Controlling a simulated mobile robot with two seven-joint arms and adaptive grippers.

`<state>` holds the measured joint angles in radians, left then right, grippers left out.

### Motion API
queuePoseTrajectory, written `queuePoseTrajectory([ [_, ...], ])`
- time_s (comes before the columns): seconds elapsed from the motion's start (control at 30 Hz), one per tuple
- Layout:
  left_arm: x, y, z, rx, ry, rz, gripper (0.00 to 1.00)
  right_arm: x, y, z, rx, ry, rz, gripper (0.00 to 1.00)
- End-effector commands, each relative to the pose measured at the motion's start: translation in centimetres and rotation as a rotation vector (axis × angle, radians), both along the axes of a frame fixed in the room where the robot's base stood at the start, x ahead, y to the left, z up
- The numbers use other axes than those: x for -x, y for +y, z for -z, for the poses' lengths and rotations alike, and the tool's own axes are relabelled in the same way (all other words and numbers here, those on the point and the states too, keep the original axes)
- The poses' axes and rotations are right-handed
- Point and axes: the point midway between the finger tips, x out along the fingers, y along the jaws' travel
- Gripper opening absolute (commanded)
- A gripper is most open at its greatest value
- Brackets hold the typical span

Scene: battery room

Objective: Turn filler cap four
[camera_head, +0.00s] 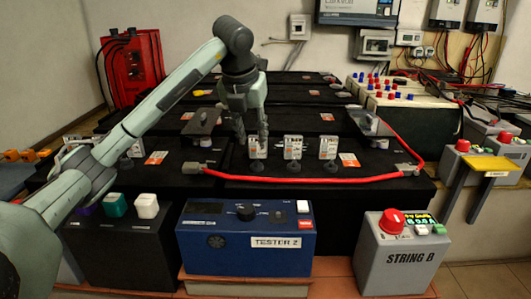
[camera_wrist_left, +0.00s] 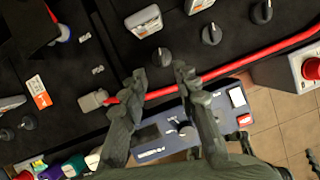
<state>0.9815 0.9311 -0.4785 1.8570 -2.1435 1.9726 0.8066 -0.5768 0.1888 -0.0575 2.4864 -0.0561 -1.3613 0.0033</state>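Black filler caps stand in a row on the front black battery (camera_head: 222,168). On its right part are a left cap (camera_head: 254,168), a middle cap (camera_head: 293,168) and a right cap (camera_head: 328,167), each by an upright white tag. I cannot read which cap is number four. My left gripper (camera_head: 253,138) points down above the left cap and partly covers its tag. In the left wrist view, the gripper (camera_wrist_left: 160,74) is open and empty. The nearest cap (camera_wrist_left: 162,57) shows between and just beyond its fingertips; contact is not visible.
A red cable (camera_head: 300,180) runs along the battery's front edge, close below the caps. A blue tester (camera_head: 246,236) and a grey STRING B box (camera_head: 395,250) stand in front. More black batteries lie behind. A red unit (camera_head: 132,68) stands at the back left.

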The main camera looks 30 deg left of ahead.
Motion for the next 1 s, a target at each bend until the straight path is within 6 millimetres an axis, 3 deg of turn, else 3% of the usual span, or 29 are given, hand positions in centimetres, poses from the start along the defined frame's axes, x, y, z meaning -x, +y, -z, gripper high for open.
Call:
queuePoseTrajectory([
  [0.4,-2.2,0.6,5.9,0.004,0.005,0.003,0.30,-2.0,1.7,-0.9,-0.034,-0.101,-0.036,0.40],
  [0.8,-2.6,0.7,6.9,0.004,0.003,0.006,0.30,-2.4,2.0,-1.1,-0.040,-0.120,-0.043,0.40],
  [1.0,-2.6,0.7,6.9,0.004,0.003,0.006,0.08,-2.4,2.0,-1.1,-0.040,-0.119,-0.043,0.40],
])
